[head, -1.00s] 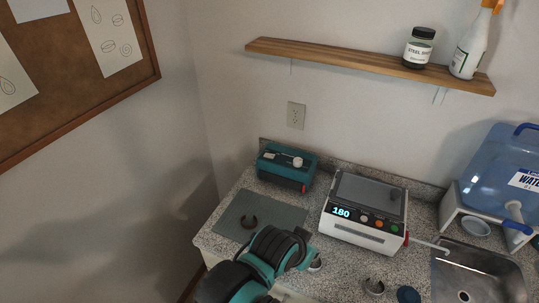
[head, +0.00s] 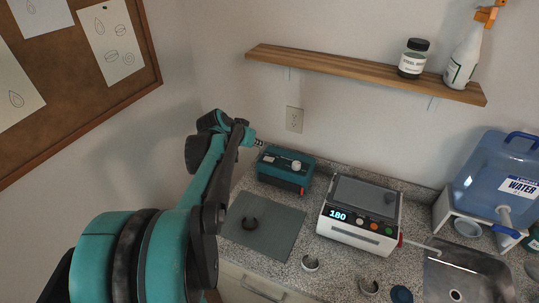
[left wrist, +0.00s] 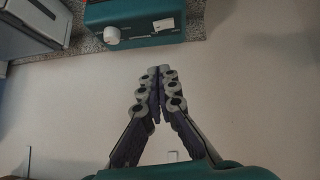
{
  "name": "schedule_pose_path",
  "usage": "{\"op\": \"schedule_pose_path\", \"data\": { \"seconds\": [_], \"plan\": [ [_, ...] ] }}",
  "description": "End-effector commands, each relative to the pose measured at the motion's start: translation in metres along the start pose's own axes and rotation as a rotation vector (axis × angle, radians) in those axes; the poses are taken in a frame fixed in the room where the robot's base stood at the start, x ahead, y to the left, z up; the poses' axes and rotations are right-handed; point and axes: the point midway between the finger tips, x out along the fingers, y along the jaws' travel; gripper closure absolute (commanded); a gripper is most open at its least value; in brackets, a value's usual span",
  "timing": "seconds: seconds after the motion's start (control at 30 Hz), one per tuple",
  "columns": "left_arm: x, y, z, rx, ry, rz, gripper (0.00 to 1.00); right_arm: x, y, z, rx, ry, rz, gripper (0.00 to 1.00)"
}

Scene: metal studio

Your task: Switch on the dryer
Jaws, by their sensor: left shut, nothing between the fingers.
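A teal box (head: 279,163), which may be the dryer, stands on the counter against the back wall. It has a white knob (head: 296,166) and a red part at its right end. It also shows upside down in the left wrist view (left wrist: 150,14), with its knob (left wrist: 112,35) and a pale panel (left wrist: 163,24). No readable label names it. My left gripper (head: 261,143) is shut and empty, just left of and above the box, apart from it. Its closed fingertips show in the left wrist view (left wrist: 159,72), below the box in the picture. My right gripper is not in view.
A white appliance (head: 352,232) reading 180 stands to the right, with coloured buttons. A grey mat (head: 282,232) holds a dark ring. A sink (head: 470,275) and water jug (head: 495,180) are further right. A wooden shelf (head: 350,70) hangs above.

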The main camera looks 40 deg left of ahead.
Motion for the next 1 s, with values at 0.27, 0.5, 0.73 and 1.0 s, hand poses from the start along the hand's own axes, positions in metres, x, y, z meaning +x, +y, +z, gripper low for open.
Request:
{"op": "schedule_pose_path", "data": {
  "seconds": [0.27, 0.5, 0.73, 1.0],
  "plan": [
    [0.0, -0.002, 0.0, -0.001, 0.001, -0.001, 1.0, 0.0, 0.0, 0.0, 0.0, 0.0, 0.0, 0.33],
    [0.013, -0.002, 0.0, 0.001, 0.001, 0.0, 1.0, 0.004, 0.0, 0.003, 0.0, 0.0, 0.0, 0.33],
    [0.059, -0.001, 0.002, 0.001, 0.0, 0.001, 1.0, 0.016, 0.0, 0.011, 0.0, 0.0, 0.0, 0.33],
    [0.11, -0.002, 0.008, 0.0, 0.001, -0.001, 1.0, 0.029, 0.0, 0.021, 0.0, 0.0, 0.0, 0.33]
  ]
}}
